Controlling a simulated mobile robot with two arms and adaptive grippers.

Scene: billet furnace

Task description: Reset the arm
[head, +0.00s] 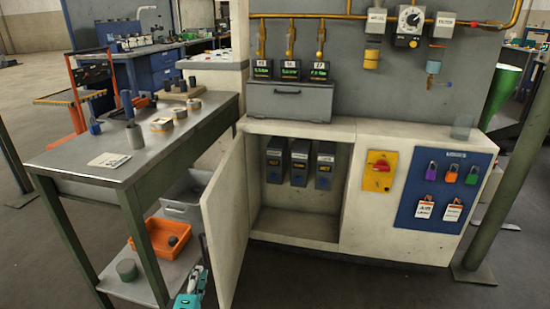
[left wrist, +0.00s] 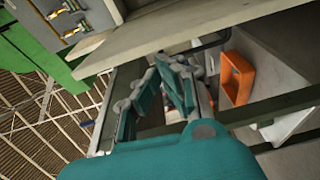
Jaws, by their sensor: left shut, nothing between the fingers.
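My left gripper (head: 196,278) is low in the head view, just left of the open cabinet door (head: 226,225) and in front of the lower shelf of the workbench (head: 150,290). In the left wrist view its teal fingers (left wrist: 176,85) are shut with nothing between them. I cannot tell whether it touches the door. My right gripper is not in view.
The cabinet (head: 295,225) holds several dark labelled units. A panel with coloured padlocks (head: 445,190) is at right. Open floor lies in front of the cabinet.

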